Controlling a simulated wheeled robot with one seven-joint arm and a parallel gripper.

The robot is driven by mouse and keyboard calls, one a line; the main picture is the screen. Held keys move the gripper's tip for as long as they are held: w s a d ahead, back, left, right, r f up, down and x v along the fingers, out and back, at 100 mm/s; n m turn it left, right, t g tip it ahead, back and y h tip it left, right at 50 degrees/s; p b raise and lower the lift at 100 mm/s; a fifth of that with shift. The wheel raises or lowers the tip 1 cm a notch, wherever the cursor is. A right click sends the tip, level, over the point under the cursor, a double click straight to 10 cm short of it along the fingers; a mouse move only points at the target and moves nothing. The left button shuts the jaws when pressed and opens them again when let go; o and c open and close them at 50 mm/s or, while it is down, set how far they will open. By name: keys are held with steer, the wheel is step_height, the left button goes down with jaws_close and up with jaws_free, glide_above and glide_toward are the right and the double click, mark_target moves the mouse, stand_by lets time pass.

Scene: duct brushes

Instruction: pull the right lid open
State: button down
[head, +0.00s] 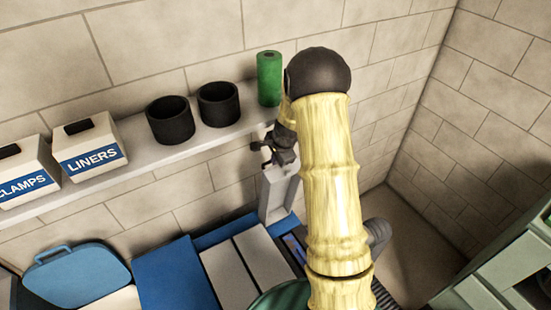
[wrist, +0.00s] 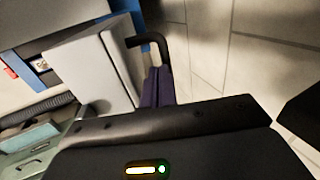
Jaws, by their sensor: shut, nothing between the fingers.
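My gripper (head: 274,158) is small and partly hidden behind my yellow arm in the head view, just above a pale grey upright box-like piece (head: 279,192). In the wrist view its dark fingers (wrist: 158,82) are together with nothing between them. They are beside the pale grey panel (wrist: 108,68), close to a black bent bar (wrist: 150,42) that curves at its upper edge. I cannot tell whether the fingers touch the bar. A blue lid with a handle (head: 75,272) shows at lower left in the head view. I cannot make out the right lid with certainty; my arm hides part of that area.
A wall shelf (head: 140,150) carries a clamps box (head: 27,178), a liners box (head: 90,150), two black cups (head: 171,121) and a green cylinder (head: 269,80). A blue panel (head: 175,275) lies below. A green-grey cabinet (head: 505,265) stands at right. The brick wall is close behind my gripper.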

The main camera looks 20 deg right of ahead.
steer(key=b+v, duration=0.2)
steer(key=v, duration=0.1)
steer(key=shift+s+f+b, duration=0.15)
steer(key=shift+s+b, duration=0.05)
steer(key=shift+b, duration=0.15)
steer(key=s+d+b, duration=0.2)
steer(key=s+b, duration=0.3)
steer(key=s, duration=0.6)
steer(key=shift+s+d+b, duration=0.2)
steer(key=shift+d+b, duration=0.05)
steer(key=shift+b, duration=0.15)
steer(key=shift+t, duration=0.4)
steer(key=r+p, duration=0.1)
steer(key=w+r+p, duration=0.1)
steer(key=r, duration=0.1)
steer(key=w+d+r+p, duration=0.1)
steer(key=r, duration=0.1)
steer(key=shift+r, duration=0.25)
